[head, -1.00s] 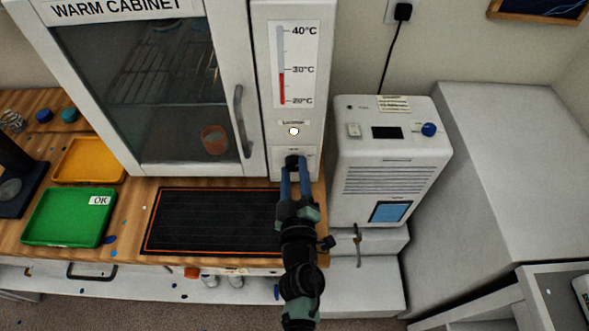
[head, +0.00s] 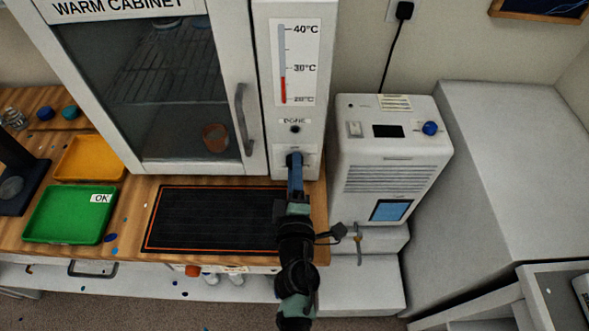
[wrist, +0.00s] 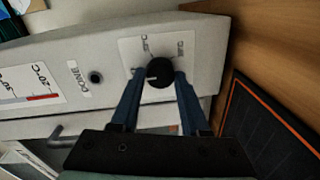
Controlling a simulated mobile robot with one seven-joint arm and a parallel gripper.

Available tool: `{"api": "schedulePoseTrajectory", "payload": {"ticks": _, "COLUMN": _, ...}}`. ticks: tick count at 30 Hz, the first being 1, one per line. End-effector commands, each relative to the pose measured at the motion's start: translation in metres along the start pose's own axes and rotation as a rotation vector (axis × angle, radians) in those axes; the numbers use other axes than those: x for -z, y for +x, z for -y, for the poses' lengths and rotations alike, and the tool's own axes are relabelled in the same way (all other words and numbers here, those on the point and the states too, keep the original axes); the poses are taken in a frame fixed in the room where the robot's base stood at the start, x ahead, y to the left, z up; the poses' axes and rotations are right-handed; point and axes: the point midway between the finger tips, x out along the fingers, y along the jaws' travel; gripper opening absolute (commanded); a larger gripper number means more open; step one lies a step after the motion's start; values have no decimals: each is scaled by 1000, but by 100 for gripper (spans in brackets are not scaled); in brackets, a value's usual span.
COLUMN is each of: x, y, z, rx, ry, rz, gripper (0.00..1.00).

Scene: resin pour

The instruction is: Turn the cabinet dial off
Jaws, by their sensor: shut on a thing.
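The warm cabinet (head: 311,100) stands on the wooden bench, with its controls on the right-hand panel. The black dial (wrist: 159,72) sits on a white plate low on that panel. My gripper (wrist: 158,80) is shut on the dial, one blue finger on each side of it. In the head view my gripper (head: 295,162) reaches the panel from below and hides most of the dial. A pale mark shows on the dial, but the plate's lettering is too small to read. Above it, the lamp (head: 294,129) is dark beside a label reading DONE.
A black mat with an orange border (head: 212,220) lies in front of the cabinet. A green tray (head: 70,215) and a yellow tray (head: 92,157) are at left. A white appliance (head: 388,160) stands close to the right of my gripper. The cabinet door (head: 150,90) is closed.

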Motion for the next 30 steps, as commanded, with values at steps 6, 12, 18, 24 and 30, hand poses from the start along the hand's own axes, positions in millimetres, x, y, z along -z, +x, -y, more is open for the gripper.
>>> {"api": "schedulePoseTrajectory", "payload": {"ticks": 6, "x": 0, "y": 0, "z": 1, "rx": 2, "ry": -16, "rz": 2, "gripper": 0}}
{"api": "schedulePoseTrajectory", "payload": {"ticks": 12, "x": 0, "y": 0, "z": 1, "rx": 2, "ry": -16, "rz": 2, "gripper": 0}}
{"api": "schedulePoseTrajectory", "payload": {"ticks": 18, "x": 0, "y": 0, "z": 1, "rx": 2, "ry": -16, "rz": 2, "gripper": 67}}
{"api": "schedulePoseTrajectory", "payload": {"ticks": 24, "x": 0, "y": 0, "z": 0, "rx": 1, "ry": -14, "rz": 1, "gripper": 75}}
{"api": "schedulePoseTrajectory", "payload": {"ticks": 30, "x": 0, "y": -3, "z": 1, "rx": 2, "ry": -14, "rz": 1, "gripper": 75}}
